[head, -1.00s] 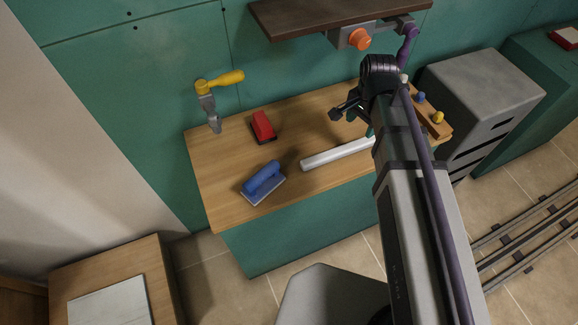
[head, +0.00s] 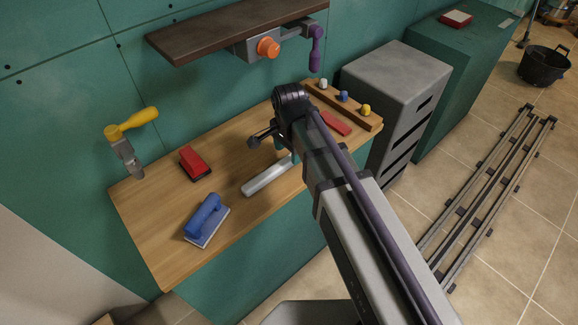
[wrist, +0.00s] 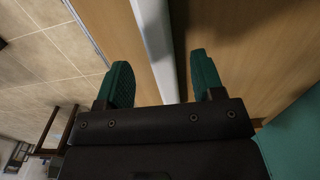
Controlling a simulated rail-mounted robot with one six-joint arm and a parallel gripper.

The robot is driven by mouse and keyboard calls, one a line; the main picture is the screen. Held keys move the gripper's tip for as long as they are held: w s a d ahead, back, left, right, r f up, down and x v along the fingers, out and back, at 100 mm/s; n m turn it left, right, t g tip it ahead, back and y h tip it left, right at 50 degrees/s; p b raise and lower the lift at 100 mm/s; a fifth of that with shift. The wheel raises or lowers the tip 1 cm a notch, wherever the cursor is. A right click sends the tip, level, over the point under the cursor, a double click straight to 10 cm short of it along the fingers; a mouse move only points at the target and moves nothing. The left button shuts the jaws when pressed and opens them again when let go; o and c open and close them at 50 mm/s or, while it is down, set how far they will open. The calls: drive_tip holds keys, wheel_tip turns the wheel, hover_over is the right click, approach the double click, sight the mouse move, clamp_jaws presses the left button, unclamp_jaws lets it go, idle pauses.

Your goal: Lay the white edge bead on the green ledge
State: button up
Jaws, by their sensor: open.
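The white edge bead (head: 266,176) is a straight pale strip lying on the wooden worktop (head: 235,140). My gripper (head: 287,150) is over its right part in the head view, and my arm hides that end. In the wrist view the bead (wrist: 154,40) runs between the two green fingertips of my gripper (wrist: 161,66), which are open with a gap on each side. I cannot tell how far the fingers reach down beside it. A long green block with a flat top (head: 470,45) stands at the far right and may be the green ledge.
A blue float (head: 206,217) and a red block (head: 194,163) lie left of the bead. A wooden rack with coloured knobs (head: 345,104) and a red piece (head: 336,123) are at the right end. A grey cabinet (head: 395,75) stands between worktop and green block. A dark shelf (head: 235,30) overhangs.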

sight(289, 158)
wheel_tip(289, 158, down, 4)
drive_tip(key=b, duration=0.2)
drive_tip(key=shift+f+b, duration=0.1)
drive_tip(key=shift+b, duration=0.3)
drive_tip(key=shift+r, duration=0.25)
drive_tip(key=c, duration=1)
wheel_tip(289, 158, up, 10)
drive_tip(key=p, duration=1)
drive_tip(key=shift+r+p, duration=0.15)
drive_tip(key=shift+p, duration=0.25)
drive_tip(key=shift+c, duration=0.2)
